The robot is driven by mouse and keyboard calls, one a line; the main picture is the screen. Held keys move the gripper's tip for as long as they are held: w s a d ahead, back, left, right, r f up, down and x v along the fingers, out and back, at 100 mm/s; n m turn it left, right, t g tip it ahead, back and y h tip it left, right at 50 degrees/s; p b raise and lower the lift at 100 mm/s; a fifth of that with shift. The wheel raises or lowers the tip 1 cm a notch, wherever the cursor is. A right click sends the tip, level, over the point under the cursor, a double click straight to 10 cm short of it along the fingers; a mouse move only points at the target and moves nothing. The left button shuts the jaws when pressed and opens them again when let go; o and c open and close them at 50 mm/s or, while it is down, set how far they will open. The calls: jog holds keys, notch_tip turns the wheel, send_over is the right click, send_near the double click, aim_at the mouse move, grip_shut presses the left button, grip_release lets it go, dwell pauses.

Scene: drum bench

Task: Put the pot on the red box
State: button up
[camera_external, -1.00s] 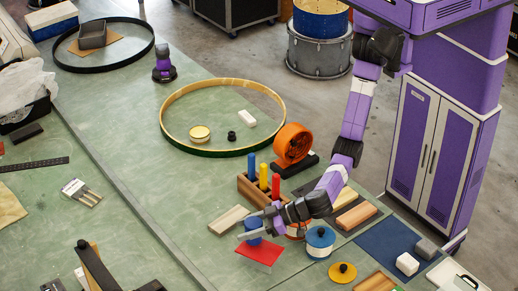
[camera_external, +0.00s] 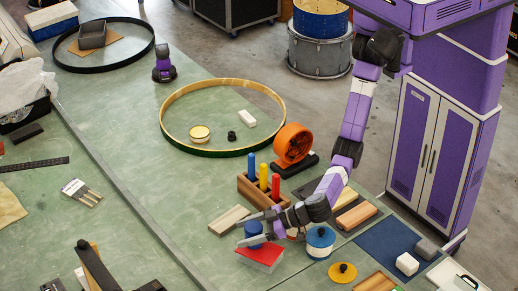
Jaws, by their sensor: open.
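A small blue pot (camera_external: 253,229) sits at the red box (camera_external: 266,252), over its back left part; it looks to rest on the top, though the fingers partly hide the contact. The box has a red top and pale sides. My gripper (camera_external: 251,230) comes in from the right, with its fingers open on either side of the blue pot. Whether the fingers touch the pot is too small to tell.
A blue and white lidded pot (camera_external: 320,239) stands right of the box, with a yellow knobbed disc (camera_external: 342,272) in front. A wooden block with coloured pegs (camera_external: 263,178) stands behind my gripper. A pale wooden block (camera_external: 229,220) lies to the left.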

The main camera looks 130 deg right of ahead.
aim_at(256, 234)
jog(key=shift+r, duration=0.15)
jog(key=v, duration=0.1)
jog(key=b+v, duration=0.1)
jog(key=v, duration=0.1)
jog(key=shift+s+a, duration=0.15)
jog(key=shift+a, duration=0.05)
notch_tip(256, 234, up, 6)
jog(key=shift+d+f+b, duration=0.1)
jog(key=shift+d+b, duration=0.05)
jog(key=shift+b, duration=0.35)
jog(key=shift+r, duration=0.55)
